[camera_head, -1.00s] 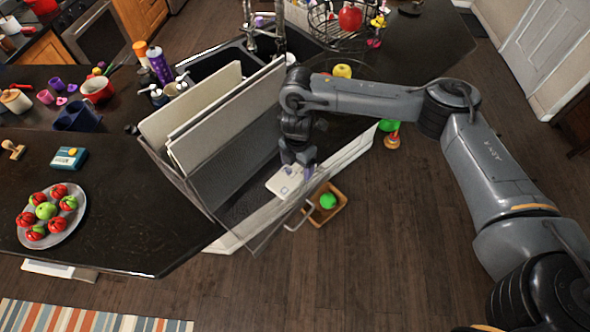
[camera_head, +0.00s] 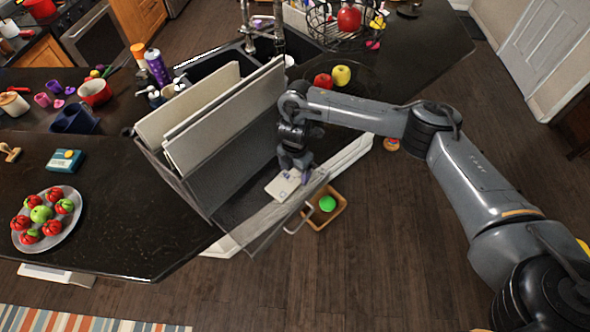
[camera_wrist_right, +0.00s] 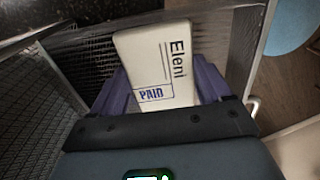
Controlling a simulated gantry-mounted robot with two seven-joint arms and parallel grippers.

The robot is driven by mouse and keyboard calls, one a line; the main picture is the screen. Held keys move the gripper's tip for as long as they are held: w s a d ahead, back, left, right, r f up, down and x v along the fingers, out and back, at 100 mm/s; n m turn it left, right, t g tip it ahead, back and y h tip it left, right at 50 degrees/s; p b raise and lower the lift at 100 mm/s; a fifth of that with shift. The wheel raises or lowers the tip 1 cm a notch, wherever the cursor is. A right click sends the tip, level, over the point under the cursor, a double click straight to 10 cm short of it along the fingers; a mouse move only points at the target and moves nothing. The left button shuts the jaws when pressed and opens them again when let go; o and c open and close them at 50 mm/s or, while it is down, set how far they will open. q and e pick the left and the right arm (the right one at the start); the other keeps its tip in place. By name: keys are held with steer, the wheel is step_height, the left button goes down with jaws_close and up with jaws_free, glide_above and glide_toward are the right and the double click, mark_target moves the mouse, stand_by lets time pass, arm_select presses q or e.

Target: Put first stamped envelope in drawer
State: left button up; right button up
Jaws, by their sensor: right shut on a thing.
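My right gripper (camera_head: 295,176) is shut on a white envelope (camera_head: 281,185) over the open drawer (camera_head: 262,212), a see-through compartment with a handle at its front. In the right wrist view the envelope (camera_wrist_right: 160,60) shows the word "Eleni" and a blue "PAID" stamp. It stands between the purple fingers of the right gripper (camera_wrist_right: 162,90), with the drawer's mesh-like walls around it. I cannot tell whether the envelope touches the drawer's bottom. My left gripper is not in view.
White panels (camera_head: 225,115) stand upright behind the drawer. A wooden box (camera_head: 335,213) with a green ball (camera_head: 327,203) is on the floor in front. A plate (camera_head: 73,238) of apples, a stamp (camera_head: 10,152) and a blue-and-yellow box (camera_head: 65,161) are on the left counter.

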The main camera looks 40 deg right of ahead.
mark_target(295, 173)
steer(key=o, duration=1)
steer(key=shift+f, duration=0.1)
steer(key=shift+r+p, duration=1.4)
steer(key=shift+r, duration=4.75)
